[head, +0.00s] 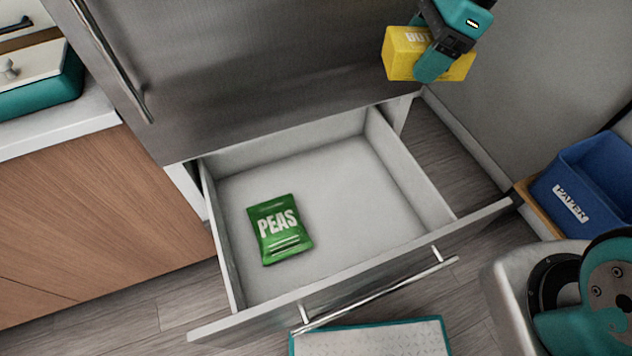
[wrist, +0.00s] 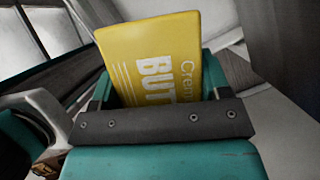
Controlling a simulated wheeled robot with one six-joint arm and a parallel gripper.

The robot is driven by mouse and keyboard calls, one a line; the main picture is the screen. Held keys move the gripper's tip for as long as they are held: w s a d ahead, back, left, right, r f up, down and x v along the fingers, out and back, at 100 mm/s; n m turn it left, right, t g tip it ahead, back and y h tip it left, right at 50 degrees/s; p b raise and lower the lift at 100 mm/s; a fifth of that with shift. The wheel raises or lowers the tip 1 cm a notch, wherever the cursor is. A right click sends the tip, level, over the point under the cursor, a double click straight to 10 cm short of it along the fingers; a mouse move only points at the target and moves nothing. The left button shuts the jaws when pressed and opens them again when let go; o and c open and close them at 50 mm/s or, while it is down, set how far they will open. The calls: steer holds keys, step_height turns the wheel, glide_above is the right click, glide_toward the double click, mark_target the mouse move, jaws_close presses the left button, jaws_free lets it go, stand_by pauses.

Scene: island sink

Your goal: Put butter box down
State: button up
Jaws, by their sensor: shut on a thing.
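The yellow butter box (head: 402,52) is held in my gripper (head: 436,62) at the top right of the head view. My gripper is shut on it, in the air above and to the right of the open drawer (head: 340,180). In the wrist view the butter box (wrist: 152,60) stands up between the teal fingers (wrist: 158,88), its lettering partly hidden by the gripper. A green bag of peas (head: 279,230) lies in the left part of the drawer.
The drawer floor right of the peas is clear. The fridge front (head: 240,70) rises behind the drawer.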

steer(key=b, duration=2.5)
glide_above(362, 221)
steer(key=d, duration=0.1)
step_height(362, 221, down, 34)
steer(key=shift+m, duration=0.3)
step_height(362, 221, down, 20)
steer(key=b, duration=0.9)
steer(key=shift+d+r, duration=0.15)
steer(key=shift+r, duration=0.05)
steer(key=shift+f, duration=0.1)
steer(key=o, duration=1.1)
steer(key=shift+c, duration=0.2)
steer(key=p+v, duration=0.6)
steer(key=v, duration=0.6)
steer(key=shift+s, duration=0.1)
